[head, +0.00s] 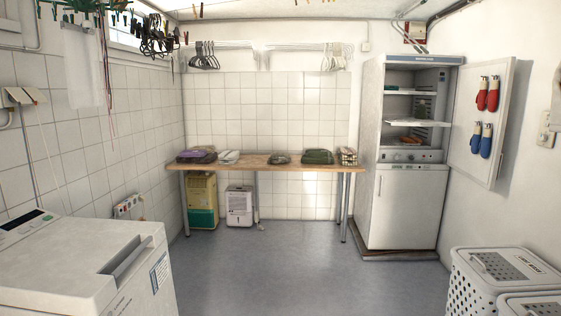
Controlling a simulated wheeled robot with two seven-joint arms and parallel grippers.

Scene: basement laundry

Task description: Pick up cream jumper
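A wooden table (264,168) stands against the tiled back wall with several folded or bundled items on it. A pale, whitish folded item (229,157) lies left of the table's middle; it may be the cream jumper, but it is too small to tell. A dark item with purple on top (197,155) lies to its left. A grey-brown item (279,159) and a dark green folded item (318,157) lie to its right. Neither of my grippers is in view.
A white machine (60,262) fills the left foreground. Perforated white hampers (490,270) stand at lower right. The grey floor (300,280) between is clear.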

